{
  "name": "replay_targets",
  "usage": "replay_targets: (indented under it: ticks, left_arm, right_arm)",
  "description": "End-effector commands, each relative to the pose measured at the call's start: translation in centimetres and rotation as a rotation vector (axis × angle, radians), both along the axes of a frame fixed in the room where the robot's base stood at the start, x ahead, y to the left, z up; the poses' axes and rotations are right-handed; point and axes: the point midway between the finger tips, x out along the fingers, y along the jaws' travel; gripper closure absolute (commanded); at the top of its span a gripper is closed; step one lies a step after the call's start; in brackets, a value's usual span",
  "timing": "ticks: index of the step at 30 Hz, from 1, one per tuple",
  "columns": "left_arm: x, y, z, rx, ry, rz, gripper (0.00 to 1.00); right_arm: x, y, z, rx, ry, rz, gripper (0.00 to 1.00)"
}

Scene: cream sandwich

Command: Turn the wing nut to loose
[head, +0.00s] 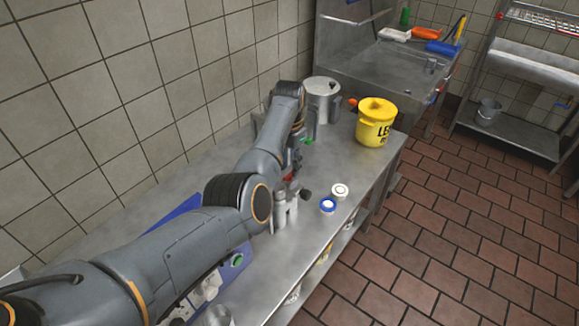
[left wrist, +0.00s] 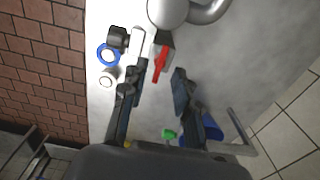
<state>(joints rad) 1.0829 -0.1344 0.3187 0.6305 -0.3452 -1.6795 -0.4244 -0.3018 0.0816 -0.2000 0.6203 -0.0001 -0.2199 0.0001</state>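A grey metal machine (head: 285,208) with a black knob (head: 306,194) stands on the steel table. In the left wrist view its rounded metal part (left wrist: 168,12), a red lever-like piece (left wrist: 161,62) and the black knob (left wrist: 117,38) show. I cannot tell for sure which part is the wing nut. My left gripper (left wrist: 156,82) is open, its two dark fingers apart. The red piece shows between the fingertips in the left wrist view; no contact is clear. In the head view my left arm mostly hides the gripper. My right gripper is not in view.
A yellow bucket (head: 375,128) and a metal pot (head: 322,100) stand at the far end. A tiled wall runs along the back. A sink (head: 400,65) lies beyond.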

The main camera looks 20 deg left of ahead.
Motion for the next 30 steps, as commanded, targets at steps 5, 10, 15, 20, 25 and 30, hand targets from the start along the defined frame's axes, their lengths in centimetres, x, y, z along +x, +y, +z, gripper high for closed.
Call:
replay_targets:
  ticks: [5,10,15,20,25,30]
  left_arm:
    - [0.0,0.0,-1.5,0.000,0.000,0.000,0.70]
    - [0.0,0.0,-1.9,0.000,-0.001,0.000,0.70]
    - [0.0,0.0,-1.9,0.000,-0.001,0.000,0.72]
    - [0.0,0.0,-1.9,0.000,-0.001,0.000,1.00]
    - [0.0,0.0,-1.8,0.000,-0.001,0.001,1.00]
    - [0.0,0.0,-1.8,0.000,-0.001,0.016,1.00]
  right_arm:
    - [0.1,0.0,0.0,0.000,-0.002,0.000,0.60]
    - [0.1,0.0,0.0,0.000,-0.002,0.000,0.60]
    - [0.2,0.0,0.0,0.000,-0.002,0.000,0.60]
    - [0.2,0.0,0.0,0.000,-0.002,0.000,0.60]
    - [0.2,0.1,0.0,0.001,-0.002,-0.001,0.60]
    - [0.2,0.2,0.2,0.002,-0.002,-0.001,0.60]
